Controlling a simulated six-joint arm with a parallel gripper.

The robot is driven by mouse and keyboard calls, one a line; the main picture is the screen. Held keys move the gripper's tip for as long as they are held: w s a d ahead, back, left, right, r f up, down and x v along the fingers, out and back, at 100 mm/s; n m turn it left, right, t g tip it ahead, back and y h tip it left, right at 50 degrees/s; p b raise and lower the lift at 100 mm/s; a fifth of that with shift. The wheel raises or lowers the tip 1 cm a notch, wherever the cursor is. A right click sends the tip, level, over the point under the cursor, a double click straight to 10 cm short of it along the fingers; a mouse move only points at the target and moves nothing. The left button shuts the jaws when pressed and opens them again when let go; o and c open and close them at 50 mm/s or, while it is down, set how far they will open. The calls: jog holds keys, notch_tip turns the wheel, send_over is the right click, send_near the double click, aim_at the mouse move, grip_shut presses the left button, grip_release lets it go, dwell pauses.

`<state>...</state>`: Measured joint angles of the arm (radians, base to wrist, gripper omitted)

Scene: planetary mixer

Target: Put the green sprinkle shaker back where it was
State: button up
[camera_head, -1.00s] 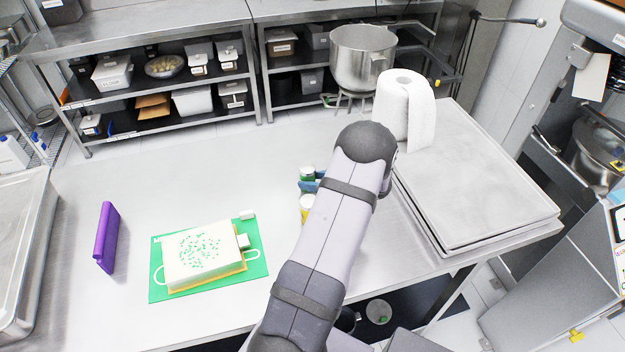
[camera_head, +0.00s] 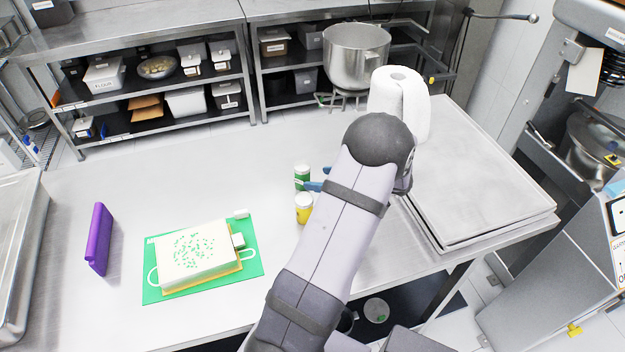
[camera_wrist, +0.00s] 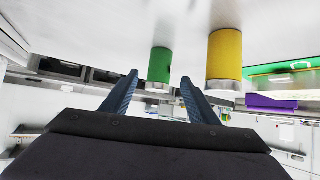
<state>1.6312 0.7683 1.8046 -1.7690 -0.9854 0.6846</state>
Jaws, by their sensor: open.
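The green shaker (camera_head: 302,177) with a pale lid stands upright on the steel table, just behind the yellow shaker (camera_head: 304,208). In the wrist view the green shaker (camera_wrist: 160,66) appears in line with the gap between my fingertips, and the yellow shaker (camera_wrist: 225,57) is to its right. My gripper (camera_head: 316,183) is open, with blue fingers pointing left at the green shaker from its right side. The wrist view shows both fingers of my gripper (camera_wrist: 159,77) apart with nothing clamped between them. My arm hides part of the gripper in the head view.
A white cake (camera_head: 195,250) with green sprinkles sits on a green mat (camera_head: 160,293) at left. A purple upright object (camera_head: 99,239) stands farther left. A paper towel roll (camera_head: 398,105) and metal trays (camera_head: 480,180) are at right. The table behind the cake is clear.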

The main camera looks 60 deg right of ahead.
jog(key=shift+b+v, duration=0.3)
jog(key=shift+v, duration=2.3)
jog(key=w+a+r+g+h, duration=0.1)
jog(key=w+a+r, duration=0.1)
jog(key=w, duration=0.7)
jog(key=w+a+r+g+h, duration=0.1)
jog(key=w+r+h, duration=0.1)
jog(key=w, duration=0.7)
jog(key=a+f+g+y, duration=0.1)
jog(key=a, duration=0.8)
jog(key=a+f+g+y, duration=0.1)
jog(key=a+g, duration=0.1)
jog(key=a, duration=0.7)
jog(key=w+a+f+n+g, duration=0.1)
jog(key=a+g, duration=0.1)
jog(key=a, duration=0.8)
jog(key=shift+a+f+y, duration=0.1)
jog(key=shift+f+y, duration=0.15)
jog(key=shift+y, duration=0.15)
jog(key=s+a+n+g+y, duration=0.1)
jog(key=s+a+g, duration=0.1)
jog(key=s+a, duration=0.3)
jog(key=s+a+f+g+y, duration=0.1)
jog(key=s+a, duration=0.4)
jog(key=a, duration=0.5)
jog(key=shift+s+a+f+n+g+y, duration=0.2)
jog(key=shift+s+n+g+y, duration=0.1)
jog(key=shift+n+g+y, duration=0.15)
